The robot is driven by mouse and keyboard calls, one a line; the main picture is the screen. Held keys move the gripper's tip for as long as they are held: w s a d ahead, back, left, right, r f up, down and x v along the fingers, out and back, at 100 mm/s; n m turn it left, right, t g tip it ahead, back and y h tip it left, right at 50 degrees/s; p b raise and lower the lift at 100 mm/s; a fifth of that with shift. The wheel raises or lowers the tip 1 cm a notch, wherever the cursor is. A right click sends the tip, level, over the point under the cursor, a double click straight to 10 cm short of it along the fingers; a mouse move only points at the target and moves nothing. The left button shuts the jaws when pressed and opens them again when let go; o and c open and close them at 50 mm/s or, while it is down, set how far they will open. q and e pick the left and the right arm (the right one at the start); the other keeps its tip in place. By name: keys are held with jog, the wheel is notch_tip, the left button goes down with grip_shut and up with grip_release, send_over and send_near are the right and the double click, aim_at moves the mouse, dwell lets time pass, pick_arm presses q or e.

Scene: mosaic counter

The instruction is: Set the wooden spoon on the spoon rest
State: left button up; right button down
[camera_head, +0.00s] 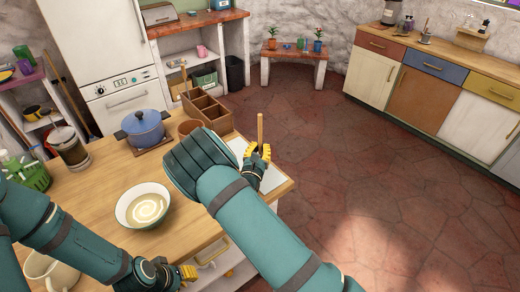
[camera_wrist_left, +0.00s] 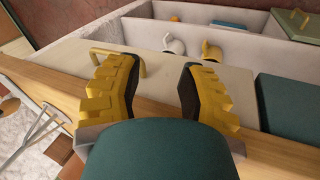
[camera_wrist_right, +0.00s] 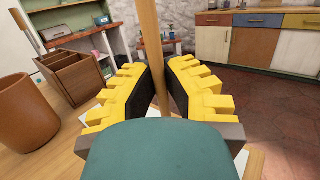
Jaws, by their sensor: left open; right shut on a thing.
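The wooden spoon (camera_head: 260,128) stands upright in my right gripper (camera_head: 257,158), above the counter's right corner. In the right wrist view its plain shaft (camera_wrist_right: 151,45) runs between the finger pads, and its lower end is hidden by the gripper. My right gripper also shows in that view (camera_wrist_right: 150,92), shut on the shaft. My left gripper (camera_head: 188,273) is open and empty by the counter's front edge; its fingers stand apart in the left wrist view (camera_wrist_left: 160,85). I cannot make out the spoon rest for certain. A flat white surface (camera_head: 274,180) lies under my right gripper, partly hidden by my arm.
A brown cup (camera_wrist_right: 24,112) and a divided wooden box (camera_head: 208,108) stand beside the right gripper. A blue pot (camera_head: 142,130), a soup bowl (camera_head: 143,209) and a French press (camera_head: 70,148) are on the wooden counter (camera_head: 100,180). Open floor lies to the right.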

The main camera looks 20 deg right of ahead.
jog(key=shift+f, duration=0.15)
jog(key=c, duration=1.1)
grip_release()
jog(key=shift+c, duration=0.2)
jog(key=shift+r, duration=0.2)
jog(key=v, duration=1.2)
jog(key=shift+b, duration=0.3)
jog(key=shift+f, duration=0.1)
jog(key=o, duration=1.1)
